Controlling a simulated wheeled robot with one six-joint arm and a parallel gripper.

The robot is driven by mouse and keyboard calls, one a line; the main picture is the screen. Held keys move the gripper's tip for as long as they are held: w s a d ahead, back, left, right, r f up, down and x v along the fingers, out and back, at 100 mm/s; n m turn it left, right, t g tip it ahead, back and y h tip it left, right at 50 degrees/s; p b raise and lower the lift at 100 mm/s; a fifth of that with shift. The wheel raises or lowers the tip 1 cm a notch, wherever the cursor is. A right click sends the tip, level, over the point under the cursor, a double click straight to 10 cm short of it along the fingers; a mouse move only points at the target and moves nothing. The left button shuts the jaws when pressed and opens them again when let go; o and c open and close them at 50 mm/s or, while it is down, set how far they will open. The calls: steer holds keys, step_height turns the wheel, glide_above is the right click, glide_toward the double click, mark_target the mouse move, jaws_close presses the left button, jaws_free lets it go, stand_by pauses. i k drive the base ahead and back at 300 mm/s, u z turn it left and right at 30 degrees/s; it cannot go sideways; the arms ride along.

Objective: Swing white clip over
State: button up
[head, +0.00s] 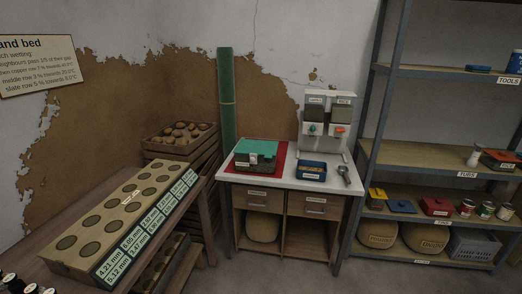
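A box with a green lid (262,147) sits on a red mat (283,152) at the left of the white-topped counter (280,182). A small white piece (253,158) shows at the lid's front edge and may be the white clip. It is too small to tell whether it is swung over or hanging free. The lid looks down on the box, though I cannot tell whether it is fastened. My gripper is not in view.
A dispenser (327,115) with green and orange knobs stands behind a blue tray (312,171) and a metal scoop (345,174). A wooden bed with round holes (125,215) fills the left. Metal shelves (425,154) stand right. Floor before the counter is clear.

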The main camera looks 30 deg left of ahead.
mark_target(253, 157)
steer(key=u, duration=0.3)
steer(key=i, duration=1.6)
steer(key=u, duration=1.8)
steer(key=i, duration=1)
steer(key=u, duration=1.05)
